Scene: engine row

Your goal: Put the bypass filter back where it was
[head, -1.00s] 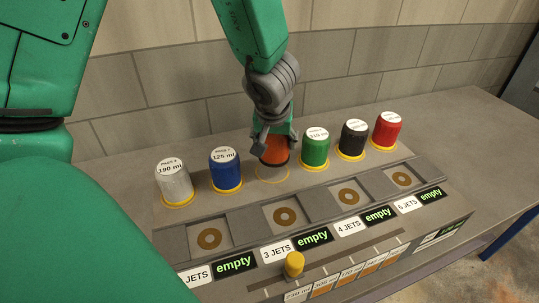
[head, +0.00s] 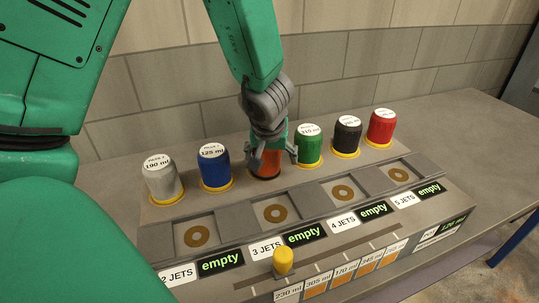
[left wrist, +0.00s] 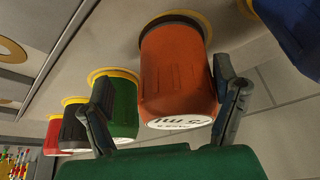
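In the left wrist view the fingers of the left gripper (left wrist: 165,105) stand apart from the filter, with gaps showing. My right gripper is not in view.
The grey filter (head: 161,179), blue filter (head: 214,168), green filter (head: 308,147), black filter (head: 347,138) and red filter (head: 380,127) stand close by in the row. In front are recessed bays (head: 275,213) with "empty" displays and a yellow slider knob (head: 283,261).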

